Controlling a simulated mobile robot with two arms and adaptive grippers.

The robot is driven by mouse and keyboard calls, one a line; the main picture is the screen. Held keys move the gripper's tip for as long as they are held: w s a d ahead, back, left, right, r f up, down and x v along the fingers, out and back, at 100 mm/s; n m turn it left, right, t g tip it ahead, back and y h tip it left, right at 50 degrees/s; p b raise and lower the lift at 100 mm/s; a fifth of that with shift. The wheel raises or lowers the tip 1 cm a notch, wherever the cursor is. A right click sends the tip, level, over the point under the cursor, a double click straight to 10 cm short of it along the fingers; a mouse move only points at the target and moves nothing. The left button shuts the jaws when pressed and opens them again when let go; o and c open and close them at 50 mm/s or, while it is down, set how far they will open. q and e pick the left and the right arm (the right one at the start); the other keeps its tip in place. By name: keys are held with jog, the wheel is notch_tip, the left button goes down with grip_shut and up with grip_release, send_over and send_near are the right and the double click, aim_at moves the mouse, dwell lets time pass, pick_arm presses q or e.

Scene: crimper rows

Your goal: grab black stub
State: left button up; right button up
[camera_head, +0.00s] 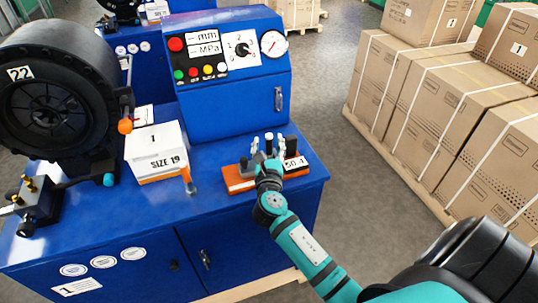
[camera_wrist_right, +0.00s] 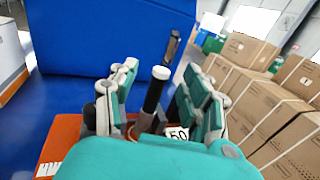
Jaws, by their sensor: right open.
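A black stub (camera_wrist_right: 153,95) with a pale round top stands between the two fingers of my right gripper (camera_wrist_right: 160,80) in the wrist view. The fingers are open, with visible gaps on both sides of the stub. In the head view my right gripper (camera_head: 268,152) is over the orange tray (camera_head: 236,183) on the blue bench, and its fingers partly hide the stubs there. Another black stub (camera_head: 291,144) stands to the right of the fingers. The tray's label reads 50 and a further digit. My left gripper is not in view.
A white box (camera_head: 155,142) marked SIZE 19 stands left of the tray. The blue control cabinet (camera_head: 232,105) rises behind it. A large black crimper (camera_head: 60,95) is at the left. Strapped cartons (camera_head: 440,100) stand on a pallet at the right, across open floor.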

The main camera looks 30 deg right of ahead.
aim_at(269, 138)
jog(key=x, duration=0.3)
jog(key=f+x, duration=0.1)
jog(key=x, duration=0.1)
jog(key=shift+s+d+p, duration=0.15)
jog(key=shift+p, duration=0.25)
jog(key=shift+r, duration=0.1)
jog(key=shift+c, duration=0.6)
grip_shut()
